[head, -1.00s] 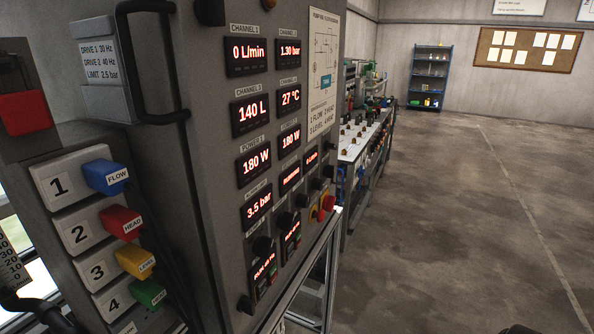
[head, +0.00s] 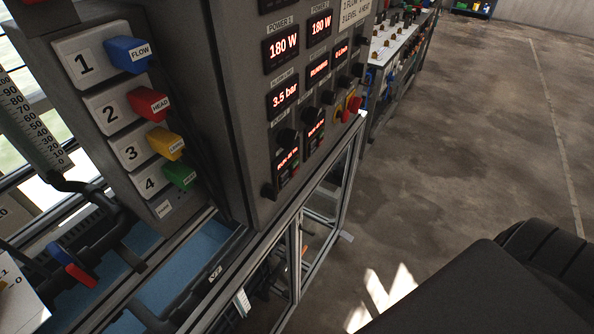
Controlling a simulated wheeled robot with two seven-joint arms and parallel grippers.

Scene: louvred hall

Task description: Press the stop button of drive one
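The grey control panel (head: 250,120) stands left of centre in the head view. Low on its face are two small drive units side by side, a left one (head: 288,160) and a right one (head: 315,131), both with lit red displays. Their text is too small and slanted to tell which is drive one. Small buttons, one reddish (head: 295,169), show under the left display; those under the right one are hard to make out. Neither of my grippers is in view. A dark part of my own body fills the lower right.
A red-and-yellow knob (head: 354,103) sits at the panel's right edge. Coloured plugs, such as the blue one (head: 128,55), project on the left. A metal frame (head: 325,205) supports the panel. A bench (head: 395,45) stands behind. The concrete floor (head: 480,130) to the right is clear.

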